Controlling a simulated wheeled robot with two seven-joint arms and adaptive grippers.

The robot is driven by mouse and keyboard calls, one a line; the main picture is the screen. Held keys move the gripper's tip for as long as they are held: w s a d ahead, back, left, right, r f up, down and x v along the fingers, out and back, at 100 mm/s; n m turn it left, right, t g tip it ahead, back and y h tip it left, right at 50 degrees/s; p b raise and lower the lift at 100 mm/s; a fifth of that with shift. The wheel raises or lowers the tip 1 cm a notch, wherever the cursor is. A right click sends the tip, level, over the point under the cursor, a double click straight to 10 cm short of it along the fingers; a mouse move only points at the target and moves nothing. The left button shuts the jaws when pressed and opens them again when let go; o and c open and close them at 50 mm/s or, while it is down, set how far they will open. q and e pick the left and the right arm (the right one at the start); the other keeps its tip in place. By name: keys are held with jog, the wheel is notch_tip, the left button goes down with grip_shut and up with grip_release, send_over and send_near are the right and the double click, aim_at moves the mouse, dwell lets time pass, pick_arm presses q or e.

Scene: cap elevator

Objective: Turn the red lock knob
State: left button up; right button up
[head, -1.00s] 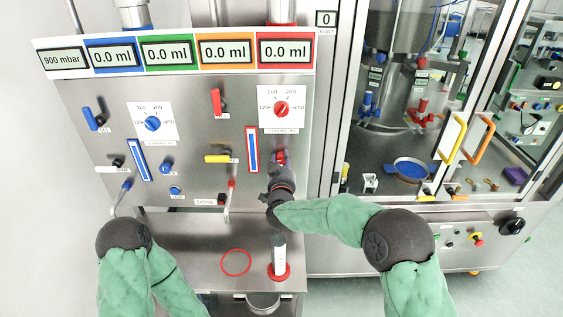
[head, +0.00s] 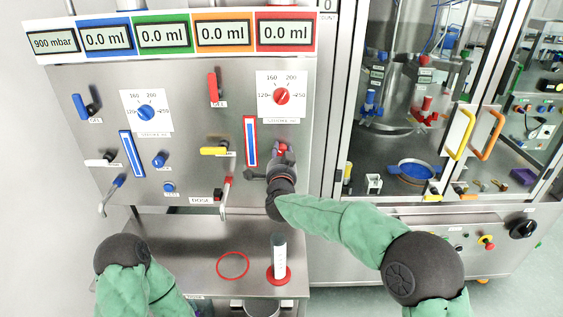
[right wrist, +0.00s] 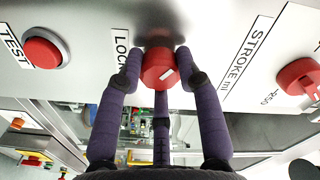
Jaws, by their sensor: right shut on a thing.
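In the head view the knob (head: 283,148) sits on the grey panel below the red stroke dial, partly hidden by my right gripper (head: 281,160). My left arm comes in at the lower left; its gripper is out of view.
The red stroke dial (head: 282,96) is above the knob, and a red-framed blue gauge (head: 250,142) is to its left. A red test button (right wrist: 43,50) is close by in the wrist view. A white cylinder (head: 279,258) stands on the ledge below.

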jog(key=shift+f+m+b, duration=0.1)
jog(key=shift+m+b, duration=4.25)
jog(key=shift+m, duration=0.95)
jog(key=o, duration=1.2)
jog(key=shift+c, duration=0.2)
jog(key=shift+s, duration=0.1)
jog(key=s, duration=1.2)
jog(key=shift+w, duration=0.1)
